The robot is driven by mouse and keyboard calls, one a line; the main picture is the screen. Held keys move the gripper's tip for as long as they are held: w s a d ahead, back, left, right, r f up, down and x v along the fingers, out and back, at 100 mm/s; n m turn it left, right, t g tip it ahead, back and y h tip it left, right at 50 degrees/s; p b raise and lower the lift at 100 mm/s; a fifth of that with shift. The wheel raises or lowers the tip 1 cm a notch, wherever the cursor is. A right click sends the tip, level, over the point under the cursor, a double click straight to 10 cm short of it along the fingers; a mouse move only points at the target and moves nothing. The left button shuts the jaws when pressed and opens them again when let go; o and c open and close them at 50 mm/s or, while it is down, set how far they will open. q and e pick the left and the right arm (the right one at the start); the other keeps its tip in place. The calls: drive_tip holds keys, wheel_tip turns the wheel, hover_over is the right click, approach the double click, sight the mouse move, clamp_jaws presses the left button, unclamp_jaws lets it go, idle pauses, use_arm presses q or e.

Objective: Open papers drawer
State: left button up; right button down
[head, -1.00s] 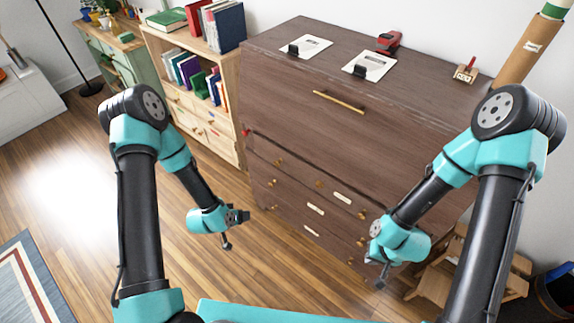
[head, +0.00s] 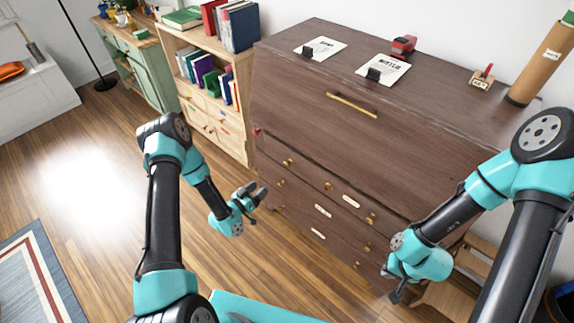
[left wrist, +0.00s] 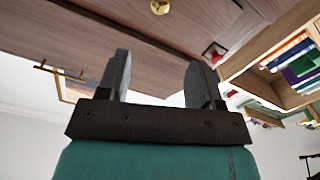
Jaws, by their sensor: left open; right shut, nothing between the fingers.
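A dark brown wooden cabinet (head: 305,115) has several closed drawers with brass knobs low on its front. Small white labels mark some drawers, such as the upper label (head: 352,201); their writing is too small to read. My left gripper (head: 262,192) is open and empty, left of the drawers and apart from them. In the left wrist view its two fingers (left wrist: 158,85) are spread, with a brass knob (left wrist: 160,7) beyond them at the top edge. My right gripper (head: 391,290) is shut and empty, low in front of the cabinet's right side.
A brass bar handle (head: 352,105) is on the large closed upper front. Papers with black clips and a red stapler (head: 403,46) lie on top. A light wooden bookcase (head: 215,95) stands left of the cabinet. A wooden stool (head: 455,290) is at right.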

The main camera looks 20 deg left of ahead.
sight(285, 165)
use_arm(q)
drive_tip(key=x, duration=1.7)
drive_tip(key=shift+w+d, duration=0.15)
clamp_jaws()
